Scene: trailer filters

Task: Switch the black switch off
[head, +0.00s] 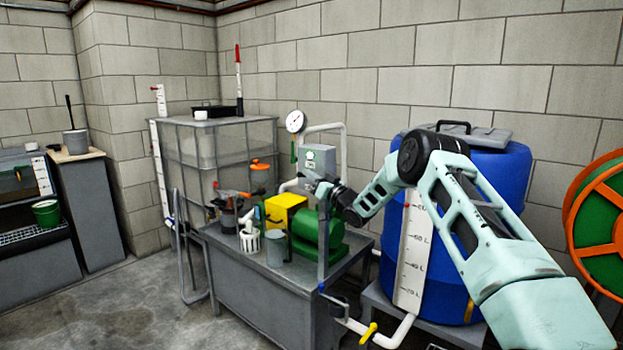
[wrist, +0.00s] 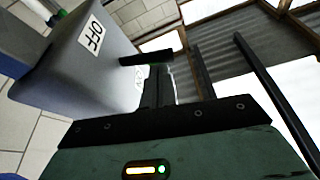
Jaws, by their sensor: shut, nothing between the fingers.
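The switch box (head: 318,160) is a grey-green box above the bench in the head view. The black switch (wrist: 146,58) shows as a short dark bar sticking out from the box's right side. A second, partly hidden label (wrist: 138,76) lies just below it. My gripper (wrist: 160,85) is shut and empty, its fingertips close to the black switch. I cannot tell whether they touch. In the head view my gripper (head: 325,190) is just below the box.
A green motor (head: 318,232) and a yellow box (head: 284,212) sit on the grey bench (head: 250,285) below my gripper. A blue barrel (head: 490,185) stands behind my arm. A pressure gauge (head: 295,122) and white pipes are beside the switch box.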

